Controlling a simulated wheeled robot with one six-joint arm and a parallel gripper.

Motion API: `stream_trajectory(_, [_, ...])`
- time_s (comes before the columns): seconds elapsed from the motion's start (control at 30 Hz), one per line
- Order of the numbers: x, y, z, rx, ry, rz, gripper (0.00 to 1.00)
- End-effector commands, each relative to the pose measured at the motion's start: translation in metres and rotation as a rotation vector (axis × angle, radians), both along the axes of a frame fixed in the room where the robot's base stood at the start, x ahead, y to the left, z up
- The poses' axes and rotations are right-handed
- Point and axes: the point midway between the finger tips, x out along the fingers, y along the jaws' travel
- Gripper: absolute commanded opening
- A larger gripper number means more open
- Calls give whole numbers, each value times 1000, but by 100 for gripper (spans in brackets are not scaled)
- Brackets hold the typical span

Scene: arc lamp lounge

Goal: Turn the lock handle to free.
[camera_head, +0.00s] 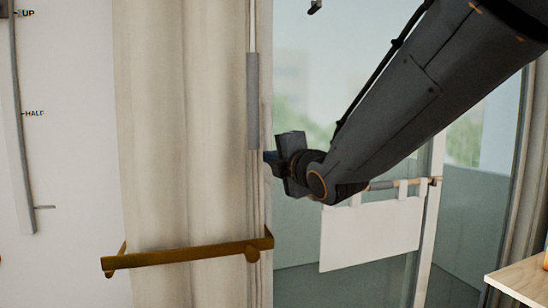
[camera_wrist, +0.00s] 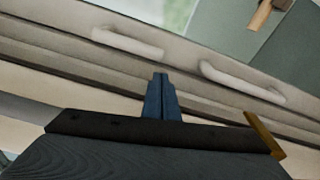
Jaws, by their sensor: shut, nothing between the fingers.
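My gripper (camera_head: 267,156) is shut and empty, its dark fingers pointing left at the curtain's right edge in the head view. In the wrist view the closed blue-grey fingers (camera_wrist: 161,95) point at a pale ridged frame (camera_wrist: 70,45). Two pale bar handles are on that frame, a left one (camera_wrist: 127,41) and a right one (camera_wrist: 243,83). The fingertips lie between them in the picture; I see no clear contact with either. I cannot tell which one is the lock handle, and no free mark is readable. The arm and curtain hide the handles in the head view.
A beige curtain (camera_head: 160,150) hangs left of the glass, with a brass bar (camera_head: 185,256) across it. A grey rod (camera_head: 252,100) hangs by its edge. A white cloth panel (camera_head: 370,235) hangs from a rail. A wooden tabletop (camera_head: 525,278) is at lower right.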

Motion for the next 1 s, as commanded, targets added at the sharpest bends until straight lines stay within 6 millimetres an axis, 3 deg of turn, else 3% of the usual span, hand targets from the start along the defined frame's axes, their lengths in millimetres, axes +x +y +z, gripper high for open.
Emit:
stream_trajectory(0.2, [30,14,-1,0,3,-1,0])
stream_trajectory(0.4, [48,22,-1,0,1,0,0])
stream_trajectory(1.0, [56,25,-2,-6,-1,1,0])
